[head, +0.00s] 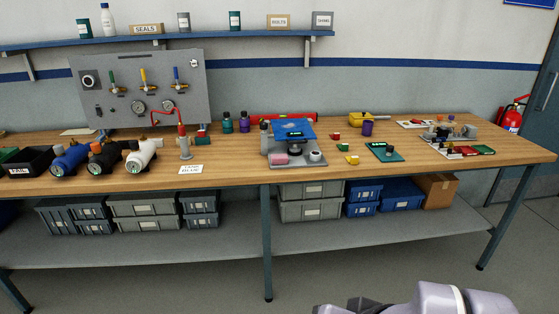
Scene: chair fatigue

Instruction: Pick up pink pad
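A small pink block that looks like the pink pad (280,159) sits at the front left of a grey base plate (312,164) on the workbench. A blue-topped device (293,131) stands on the same plate, just behind the pad. A small white-and-dark round part (315,155) is to the pad's right. Part of my arm shows at the bottom right of the head view, well in front of the bench and apart from the pad. My gripper's fingers cannot be made out.
The wooden bench (230,172) holds blue, black and white cylinders on the left. A green board (384,152), small red and yellow blocks, and trays of parts lie to the right. A shelf with grey and blue bins is below. Open floor lies in front.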

